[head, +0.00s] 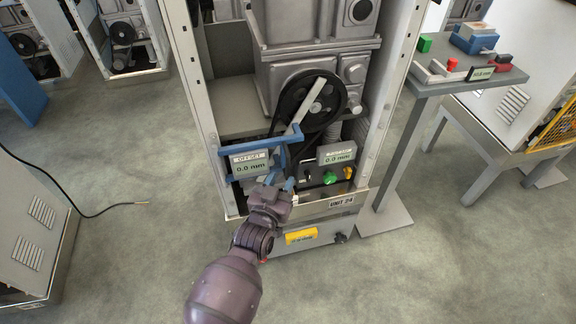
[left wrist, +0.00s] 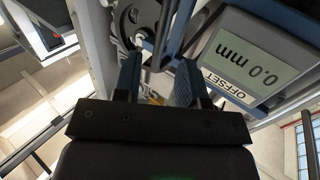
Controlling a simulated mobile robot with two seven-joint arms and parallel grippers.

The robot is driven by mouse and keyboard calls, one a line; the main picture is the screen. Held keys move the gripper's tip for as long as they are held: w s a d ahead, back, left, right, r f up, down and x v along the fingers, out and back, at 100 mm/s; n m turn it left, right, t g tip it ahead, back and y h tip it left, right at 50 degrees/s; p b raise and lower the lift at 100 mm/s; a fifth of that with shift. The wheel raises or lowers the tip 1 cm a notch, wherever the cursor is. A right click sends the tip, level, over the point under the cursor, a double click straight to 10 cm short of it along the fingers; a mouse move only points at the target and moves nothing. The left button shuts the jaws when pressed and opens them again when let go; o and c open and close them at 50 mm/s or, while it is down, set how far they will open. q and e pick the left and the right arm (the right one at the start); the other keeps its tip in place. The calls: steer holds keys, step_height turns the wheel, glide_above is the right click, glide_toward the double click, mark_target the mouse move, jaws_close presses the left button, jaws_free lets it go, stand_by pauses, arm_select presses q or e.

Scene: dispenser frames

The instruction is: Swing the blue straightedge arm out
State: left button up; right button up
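A blue straightedge arm (head: 264,144) runs roughly across the front left of the open machine cabinet, below a black pulley (head: 312,98). A pale bar (head: 293,131) slants up from near it towards the pulley. An OFFSET display (head: 250,165) reading 0.0 mm hangs just under the blue arm; it shows large in the left wrist view (left wrist: 248,62). My left gripper (head: 281,184) is just below and right of this display. In the left wrist view its fingers (left wrist: 158,78) stand apart, with a grey bar beyond the gap. I cannot tell whether they touch anything. My right gripper is out of view.
A second display (head: 337,155) reading 0.0 mm sits to the right, above green and yellow knobs. Cabinet posts (head: 187,75) stand at the left and right. A grey side table (head: 460,82) holds small tools at the right. The floor at left and front is mostly clear.

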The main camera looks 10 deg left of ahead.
mark_target(287, 168)
arm_select(q)
steer(key=shift+b+x, duration=0.5)
steer(key=shift+x, duration=2.35)
jaws_close()
